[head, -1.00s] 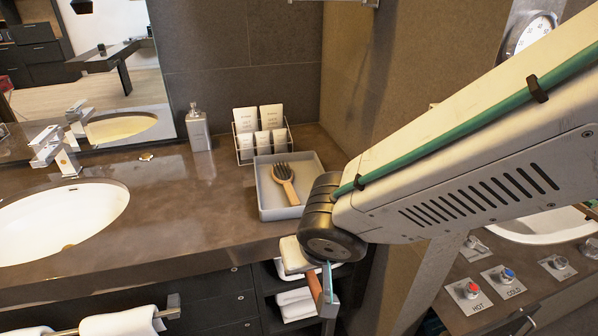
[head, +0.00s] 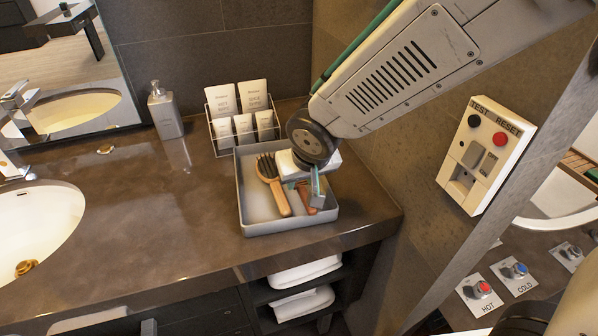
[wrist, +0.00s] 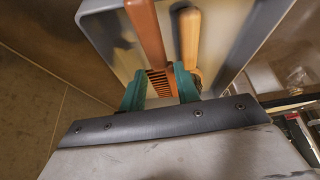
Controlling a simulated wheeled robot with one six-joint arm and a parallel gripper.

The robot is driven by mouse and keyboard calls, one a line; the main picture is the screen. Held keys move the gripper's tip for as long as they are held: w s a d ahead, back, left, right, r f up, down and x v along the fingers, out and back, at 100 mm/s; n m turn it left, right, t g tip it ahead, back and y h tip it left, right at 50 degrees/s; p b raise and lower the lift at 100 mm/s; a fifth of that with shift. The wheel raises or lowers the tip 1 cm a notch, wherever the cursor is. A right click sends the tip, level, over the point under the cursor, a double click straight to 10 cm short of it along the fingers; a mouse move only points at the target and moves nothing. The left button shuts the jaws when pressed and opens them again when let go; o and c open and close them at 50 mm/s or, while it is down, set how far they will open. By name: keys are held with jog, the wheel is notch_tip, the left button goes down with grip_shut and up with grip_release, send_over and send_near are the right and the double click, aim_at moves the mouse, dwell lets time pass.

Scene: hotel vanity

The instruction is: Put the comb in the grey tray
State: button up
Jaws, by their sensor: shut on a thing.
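The orange-brown comb (head: 305,198) is between the fingers of my gripper (head: 318,190), inside the outline of the grey tray (head: 290,226) at its right side. The wrist view shows the teal fingers of my gripper (wrist: 160,88) on either side of the toothed part of the comb (wrist: 146,35). The grey tray's wall (wrist: 96,45) runs along the left there. I cannot tell whether the comb touches the tray floor. My wrist hides part of the tray's back right.
A wooden hairbrush (head: 272,186) lies in the tray, left of the comb; its handle shows in the wrist view (wrist: 190,40). A wire rack of white packets (head: 242,120) stands behind the tray. A soap dispenser (head: 165,112) and sink (head: 35,225) are further left.

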jog(key=w, duration=0.6)
jog(key=shift+w+d+f, duration=0.2)
jog(key=shift+f, duration=0.15)
jog(key=shift+w+f, duration=0.1)
jog(key=shift+f, duration=1.65)
jog(key=o, duration=1)
jog(key=shift+f, duration=0.15)
jog(key=shift+r, duration=0.55)
jog(key=v, duration=1.1)
jog(key=shift+s, duration=0.25)
